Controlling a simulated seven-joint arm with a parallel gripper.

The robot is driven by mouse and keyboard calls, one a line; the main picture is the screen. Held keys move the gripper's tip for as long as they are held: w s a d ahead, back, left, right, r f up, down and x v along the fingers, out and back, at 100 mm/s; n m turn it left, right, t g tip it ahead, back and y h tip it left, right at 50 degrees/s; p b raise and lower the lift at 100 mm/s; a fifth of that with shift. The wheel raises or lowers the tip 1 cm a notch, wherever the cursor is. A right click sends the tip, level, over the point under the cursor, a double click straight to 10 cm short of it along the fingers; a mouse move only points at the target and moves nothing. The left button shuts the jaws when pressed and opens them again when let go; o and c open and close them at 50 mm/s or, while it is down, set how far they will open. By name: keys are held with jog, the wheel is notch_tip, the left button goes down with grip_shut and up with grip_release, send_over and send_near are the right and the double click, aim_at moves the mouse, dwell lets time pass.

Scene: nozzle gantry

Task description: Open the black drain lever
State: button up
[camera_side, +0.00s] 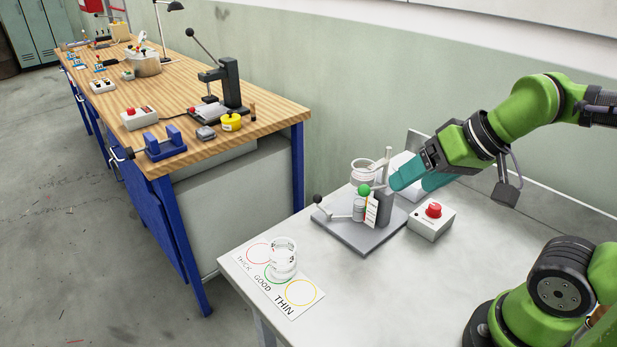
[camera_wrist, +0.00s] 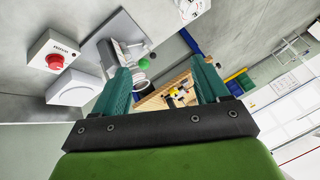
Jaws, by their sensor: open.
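The black drain lever (camera_side: 318,199) is a black ball on a thin grey arm at the left of a small grey fixture (camera_side: 385,206). The fixture stands on a grey base plate (camera_side: 358,236) and also has a green ball (camera_side: 364,190) and a small tag. My gripper (camera_side: 407,183), with teal fingers, is just right of the fixture, apart from the lever. In the wrist view my gripper (camera_wrist: 163,80) is open with nothing held between its fingers. The green ball (camera_wrist: 145,63) shows beyond them; I cannot clearly make out the black ball there.
A box with a red button (camera_side: 433,210) stands right of the plate. A glass beaker (camera_side: 362,172) is behind the fixture. Another beaker (camera_side: 283,262) stands on a THICK/GOOD/THIN card (camera_side: 300,292) near the front. A wooden workbench (camera_side: 280,108) is at the left. The table front is mostly clear.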

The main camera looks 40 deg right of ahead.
jog(key=shift+w+d+f+g, duration=0.15)
jog(key=shift+w+f+g, duration=0.25)
jog(key=shift+w+f, duration=0.3)
jog(key=c, duration=0.4)
jog(key=w+d+f+m+g, duration=0.2)
jog(key=w+d+m, duration=0.15)
jog(key=w, duration=0.75)
jog(key=w+d+f+m+g, duration=0.1)
jog(key=w+d+m+g, duration=0.2)
jog(key=w, duration=0.9)
jog(key=shift+m+h, duration=0.35)
jog(key=shift+h, duration=0.05)
jog(key=a+f, duration=0.1)
jog(key=f, duration=0.4)
jog(key=w+a+f, duration=0.1)
jog(key=f, duration=0.4)
jog(key=w+a+f, duration=0.1)
jog(key=f, duration=0.4)
jog(key=shift+w+f, duration=0.2)
jog(key=shift+f, duration=0.1)
grip_shut()
